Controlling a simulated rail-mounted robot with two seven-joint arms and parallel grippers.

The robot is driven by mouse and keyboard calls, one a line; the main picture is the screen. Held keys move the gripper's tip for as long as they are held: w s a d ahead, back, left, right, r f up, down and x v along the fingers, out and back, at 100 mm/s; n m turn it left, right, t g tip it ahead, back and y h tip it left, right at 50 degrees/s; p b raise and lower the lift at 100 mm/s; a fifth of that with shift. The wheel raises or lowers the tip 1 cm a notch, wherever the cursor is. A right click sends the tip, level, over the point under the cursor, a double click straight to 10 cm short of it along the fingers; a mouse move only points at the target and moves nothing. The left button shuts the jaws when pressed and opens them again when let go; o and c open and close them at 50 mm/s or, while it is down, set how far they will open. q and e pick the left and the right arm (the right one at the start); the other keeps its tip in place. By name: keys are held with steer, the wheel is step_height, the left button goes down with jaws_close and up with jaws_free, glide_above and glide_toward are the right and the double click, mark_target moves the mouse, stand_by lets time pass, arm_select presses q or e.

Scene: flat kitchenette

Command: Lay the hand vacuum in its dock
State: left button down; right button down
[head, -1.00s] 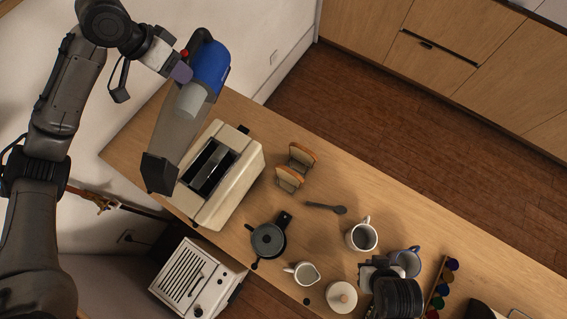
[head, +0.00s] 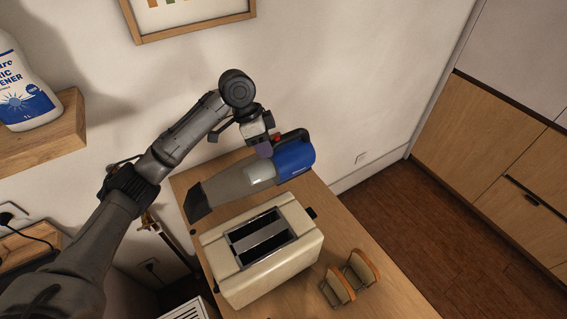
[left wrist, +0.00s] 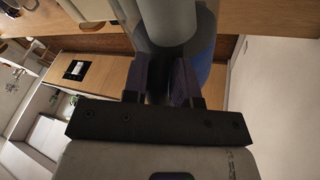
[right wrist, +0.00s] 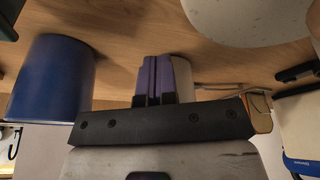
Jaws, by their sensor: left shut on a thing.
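The hand vacuum (head: 295,157), blue with a clear grey nozzle and dark tip, hangs level in my left gripper (head: 265,149) between the toaster and the wall in the head view. The left gripper is shut on its handle at the top. In the left wrist view the vacuum (left wrist: 200,45) fills the top centre beyond the fingers (left wrist: 160,80). My right gripper (right wrist: 154,80) shows only in the right wrist view, its purple fingers together with nothing visible between them. I cannot make out the dock in any view.
A cream toaster (head: 300,238) stands on the wooden counter just below the vacuum. Two bread slices in racks (head: 350,278) stand right of it. A shelf with a bottle (head: 25,85) is on the wall at left. A blue cylinder (right wrist: 50,85) is near the right gripper.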

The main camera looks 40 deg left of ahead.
mark_target(253, 159)
arm_select(q)
step_height(253, 159, down, 17)
steer(key=b, duration=0.1)
stand_by(0.8)
steer(key=c, duration=1.3)
jaws_free()
steer(key=shift+f, duration=0.25)
steer(key=shift+c, duration=0.2)
steer(key=o, duration=0.4)
steer(key=shift+o, duration=0.2)
steer(key=shift+r, duration=0.1)
steer(key=v, duration=1.1)
steer(key=shift+o, duration=1.2)
steer(key=shift+a+r, duration=0.15)
steer(key=shift+r, duration=0.3)
steer(key=o, duration=0.6)
steer(key=shift+r, duration=0.1)
